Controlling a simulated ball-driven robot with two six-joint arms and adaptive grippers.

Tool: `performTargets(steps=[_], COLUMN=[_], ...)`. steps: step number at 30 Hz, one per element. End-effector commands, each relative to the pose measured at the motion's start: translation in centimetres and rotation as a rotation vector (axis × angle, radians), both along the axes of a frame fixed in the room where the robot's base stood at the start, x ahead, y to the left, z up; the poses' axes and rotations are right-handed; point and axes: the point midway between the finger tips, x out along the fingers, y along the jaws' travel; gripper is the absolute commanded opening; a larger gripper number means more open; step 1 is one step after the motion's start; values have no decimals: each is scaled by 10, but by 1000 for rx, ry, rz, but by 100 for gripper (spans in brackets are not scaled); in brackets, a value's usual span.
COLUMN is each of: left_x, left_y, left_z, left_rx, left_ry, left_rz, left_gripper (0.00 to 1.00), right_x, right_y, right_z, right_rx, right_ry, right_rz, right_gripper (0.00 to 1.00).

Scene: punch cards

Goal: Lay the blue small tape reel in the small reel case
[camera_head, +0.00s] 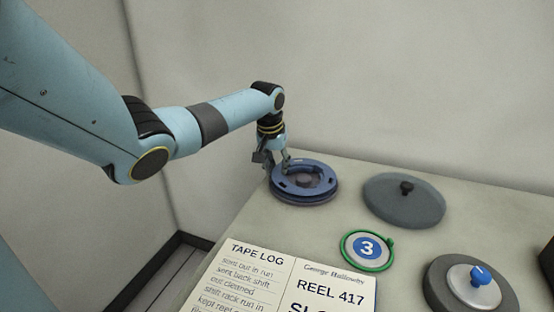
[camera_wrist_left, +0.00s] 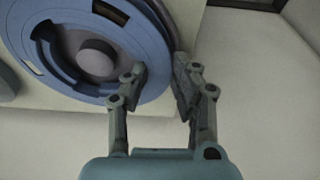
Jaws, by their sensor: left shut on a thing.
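The blue small tape reel (camera_head: 327,186) lies at the table's back left in the head view, with slots in its face. My left gripper (camera_head: 272,164) comes down on its left edge and is shut on its rim. In the left wrist view the reel (camera_wrist_left: 150,38) fills the upper left, with one finger of the gripper (camera_wrist_left: 161,80) over its face and the other outside its rim. A dark round base (camera_head: 310,202), which looks like the small reel case, shows just under the reel. A grey hub (camera_wrist_left: 97,57) stands in the reel's middle. I cannot tell whether the reel is fully seated.
A grey round dish (camera_head: 390,212) with a dark knob stands to the right. A green-rimmed disc marked 3 (camera_head: 367,248) and a tape log sheet (camera_head: 300,283) lie in front. A dark round piece with a blue-knobbed grey disc (camera_head: 462,290) is at the right front.

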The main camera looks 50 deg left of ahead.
Motion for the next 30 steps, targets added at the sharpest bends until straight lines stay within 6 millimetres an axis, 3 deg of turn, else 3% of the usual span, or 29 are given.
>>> performTargets(steps=[11,12,18,23,27,30], left_x=[1,1,0,0,0,0], left_y=[0,0,0,0,0,0], left_z=[-9,-9,-9,-9,-9,-9], left_rx=[0,0,0,0,0,0], left_ry=[-1,-1,0,0,1,1], left_rz=[0,0,0,0,0,0], left_gripper=[0,28,53,53,37,36], right_x=[0,0,0,0,0,0], right_y=[-2,-2,-2,-2,-2,-2], right_z=[-3,-2,-2,-2,-2,-2], right_rx=[-2,-2,-3,-3,-3,-3], right_ry=[0,0,0,0,0,0], right_rz=[1,1,1,1,1,1], right_gripper=[31,31,31,31,31,31])
